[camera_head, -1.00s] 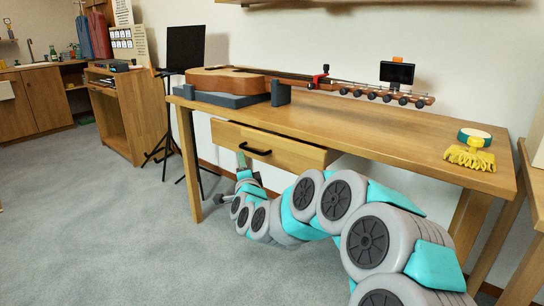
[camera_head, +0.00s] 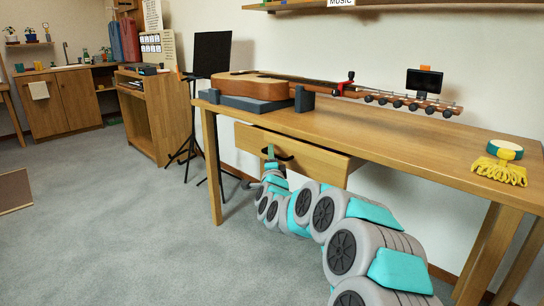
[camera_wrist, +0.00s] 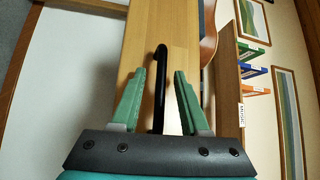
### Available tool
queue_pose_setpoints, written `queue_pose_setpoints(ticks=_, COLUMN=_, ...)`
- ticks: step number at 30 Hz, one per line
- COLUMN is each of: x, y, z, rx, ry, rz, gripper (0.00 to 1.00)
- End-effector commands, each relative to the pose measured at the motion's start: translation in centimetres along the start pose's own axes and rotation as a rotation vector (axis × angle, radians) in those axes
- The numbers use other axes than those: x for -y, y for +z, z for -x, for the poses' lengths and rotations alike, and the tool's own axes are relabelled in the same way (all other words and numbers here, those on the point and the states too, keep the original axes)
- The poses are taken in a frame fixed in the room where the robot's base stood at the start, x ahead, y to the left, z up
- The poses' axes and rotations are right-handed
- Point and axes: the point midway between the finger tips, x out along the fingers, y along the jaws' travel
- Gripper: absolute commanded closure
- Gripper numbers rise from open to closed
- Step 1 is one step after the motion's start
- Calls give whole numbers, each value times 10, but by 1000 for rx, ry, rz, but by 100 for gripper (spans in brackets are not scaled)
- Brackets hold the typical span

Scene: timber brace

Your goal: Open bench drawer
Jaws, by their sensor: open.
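The bench (camera_head: 400,125) has a light wooden drawer (camera_head: 325,162) under its top, with a black bar handle (camera_head: 287,157) on the front. The drawer front stands slightly out from under the bench top; I cannot see inside it. My gripper (camera_head: 270,152) is at the left part of the handle. In the wrist view, the drawer front (camera_wrist: 182,35) fills the middle and the black handle (camera_wrist: 159,85) runs between the two green fingers of my gripper (camera_wrist: 160,73). The fingers are open, one on each side of the handle, with a gap on both sides.
A guitar (camera_head: 260,84) lies on the bench with its body on a grey support (camera_head: 240,104). A green-and-white roll (camera_head: 505,149) and a yellow brush-like thing (camera_head: 499,171) lie at the right end. A black stand (camera_head: 211,58) is left of the bench. Open carpet (camera_head: 110,220) lies left.

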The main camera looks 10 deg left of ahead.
Motion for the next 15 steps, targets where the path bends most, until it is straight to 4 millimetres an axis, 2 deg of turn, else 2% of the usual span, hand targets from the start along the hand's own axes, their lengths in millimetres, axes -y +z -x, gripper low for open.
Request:
queue_pose_setpoints(ticks=11, x=1, y=0, z=-4, rx=0, ry=-1, rz=0, gripper=55)
queue_pose_setpoints(ticks=15, x=1, y=0, z=-4, rx=0, ry=-1, rz=0, gripper=70)
